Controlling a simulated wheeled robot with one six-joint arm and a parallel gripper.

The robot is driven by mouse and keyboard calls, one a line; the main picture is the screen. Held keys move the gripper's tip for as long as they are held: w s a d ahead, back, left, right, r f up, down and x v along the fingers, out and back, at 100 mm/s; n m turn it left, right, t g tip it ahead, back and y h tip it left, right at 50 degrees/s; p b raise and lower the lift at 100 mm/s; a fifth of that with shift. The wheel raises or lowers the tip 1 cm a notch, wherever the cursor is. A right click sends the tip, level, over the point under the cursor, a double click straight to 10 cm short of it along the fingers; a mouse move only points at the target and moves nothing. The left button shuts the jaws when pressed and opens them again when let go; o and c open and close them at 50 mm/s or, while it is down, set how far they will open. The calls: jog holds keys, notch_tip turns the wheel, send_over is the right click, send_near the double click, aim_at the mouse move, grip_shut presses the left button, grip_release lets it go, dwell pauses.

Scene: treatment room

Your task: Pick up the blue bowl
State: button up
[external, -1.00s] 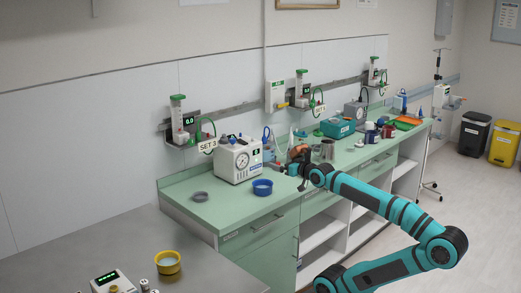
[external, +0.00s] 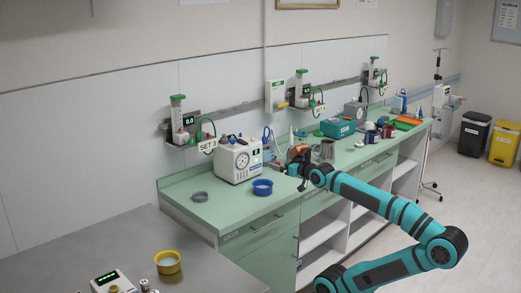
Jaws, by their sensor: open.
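The blue bowl (external: 262,188) sits upright on the green counter (external: 226,214), near its front edge and in front of the white machine with a dial. My gripper (external: 289,170) is above the counter to the right of the bowl, apart from it. It is small in this view and points left towards the bowl's side of the counter. It is open, and I see nothing held in it. Its fingers are partly lost against the clutter behind.
The white dial machine (external: 239,160) stands behind the bowl. A grey bowl (external: 199,197) is to the left. A metal jug (external: 327,150) and a teal box (external: 338,128) stand to the right. A yellow bowl (external: 168,263) is on the grey table.

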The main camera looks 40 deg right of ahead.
jog(key=m+g+y, duration=0.3)
jog(key=m+g, duration=1.3)
jog(key=m, duration=0.7)
send_over(263, 185)
jog(key=s+a, duration=0.2)
jog(key=s, duration=0.2)
jog(key=f, duration=1.5)
jog(key=shift+w+a+f, duration=0.1)
jog(key=shift+w, duration=0.15)
jog(key=shift+d+x, duration=0.2)
jog(key=shift+x, duration=2.35)
jog(key=shift+n, duration=0.3)
jog(key=c, duration=0.7)
